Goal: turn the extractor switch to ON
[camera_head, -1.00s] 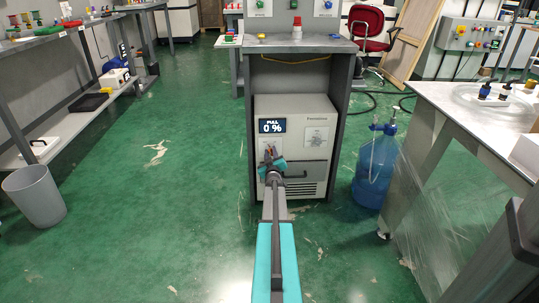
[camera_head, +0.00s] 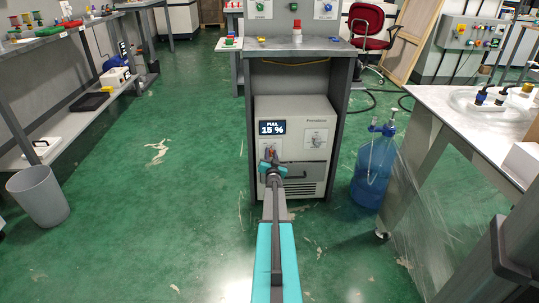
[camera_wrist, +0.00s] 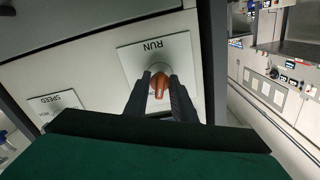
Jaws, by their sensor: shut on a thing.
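The extractor (camera_head: 300,110) is a pale box under the bench, and its display (camera_head: 272,128) reads "PULL 15 %". In the wrist view the extractor switch (camera_wrist: 158,86) is an orange-brown knob on a white plate (camera_wrist: 130,58) marked "RUN". My gripper (camera_head: 271,163) is at the left of the extractor's front. In the wrist view its dark fingers (camera_wrist: 159,92) are shut on the knob, one on each side. The fingers hide part of the knob and the lettering below it.
A second plate (camera_wrist: 52,106) marked "SPEED" lies beside the switch plate. The bench legs (camera_head: 339,130) frame the extractor closely. A blue bottle (camera_head: 374,172) and a white table (camera_head: 480,125) stand to the right. Green floor is clear to the left, as far as a grey bin (camera_head: 38,195).

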